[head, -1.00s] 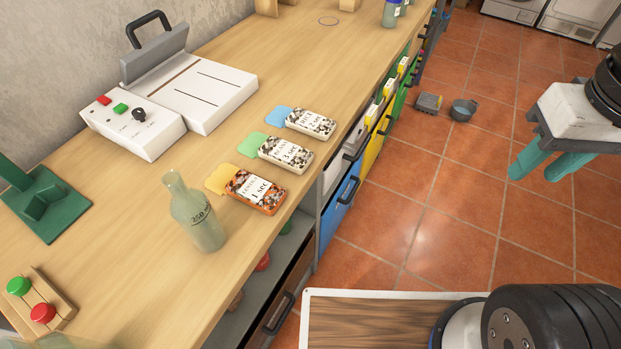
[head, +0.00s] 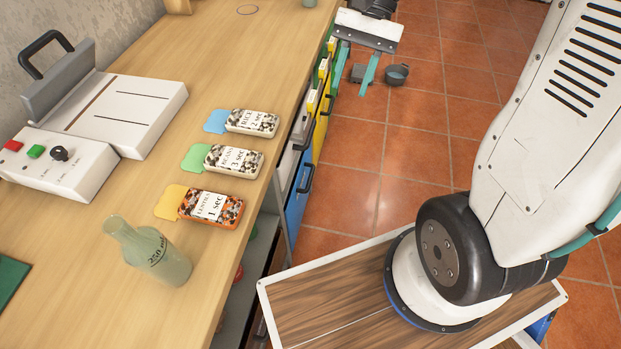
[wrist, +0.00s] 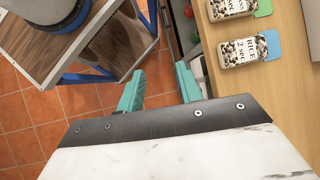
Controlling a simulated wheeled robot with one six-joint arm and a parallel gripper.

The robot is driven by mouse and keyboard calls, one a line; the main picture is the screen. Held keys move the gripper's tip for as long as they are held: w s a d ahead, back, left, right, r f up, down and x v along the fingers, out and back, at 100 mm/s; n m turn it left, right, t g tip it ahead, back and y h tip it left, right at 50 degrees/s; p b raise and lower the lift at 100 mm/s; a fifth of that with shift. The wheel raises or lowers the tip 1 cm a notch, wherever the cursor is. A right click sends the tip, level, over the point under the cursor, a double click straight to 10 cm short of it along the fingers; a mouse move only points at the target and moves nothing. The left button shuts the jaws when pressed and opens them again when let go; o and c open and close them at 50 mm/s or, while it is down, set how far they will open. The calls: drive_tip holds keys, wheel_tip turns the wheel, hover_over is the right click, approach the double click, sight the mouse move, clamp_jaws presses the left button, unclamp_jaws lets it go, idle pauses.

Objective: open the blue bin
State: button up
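The blue bin (head: 297,200) sits in the row under the bench, its front facing the aisle with a dark handle (head: 306,178). It looks closed, roughly in line with its neighbours. My gripper (head: 350,90) is farther along the bench than the blue bin, beside the green and yellow bins. Its two teal fingers are spread with nothing visible between them, as the wrist view (wrist: 160,72) also shows. I cannot make out the blue bin clearly in the wrist view.
A yellow bin (head: 320,130) stands just beyond the blue one. On the bench are a bottle (head: 150,252), several labelled tins (head: 252,122) and a white sealer (head: 125,112).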

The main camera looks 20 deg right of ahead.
drive_tip(key=w+d+f+m+g+y, duration=0.1)
drive_tip(key=w+f+m+y, duration=0.2)
drive_tip(key=f, duration=0.4)
drive_tip(key=w+d+f+m+g+y, duration=0.1)
drive_tip(key=w+f+m, duration=0.1)
drive_tip(key=w+f, duration=0.4)
drive_tip(key=m+t+y, duration=0.5)
drive_tip(key=m+y, duration=0.3)
drive_tip(key=m, duration=0.5)
hover_over(310, 178)
drive_tip(key=s+d, duration=0.3)
drive_tip(key=d, duration=0.2)
wheel_tip(310, 178, down, 24)
wheel_tip(310, 178, down, 21)
drive_tip(key=d+m+t, duration=0.1)
drive_tip(key=m+t, duration=1.2)
drive_tip(key=m, duration=0.5)
drive_tip(key=x, duration=0.6)
drive_tip(key=shift+a+f, duration=0.2)
drive_tip(key=shift+a, duration=0.3)
drive_tip(key=shift+s, duration=0.1)
clamp_jaws()
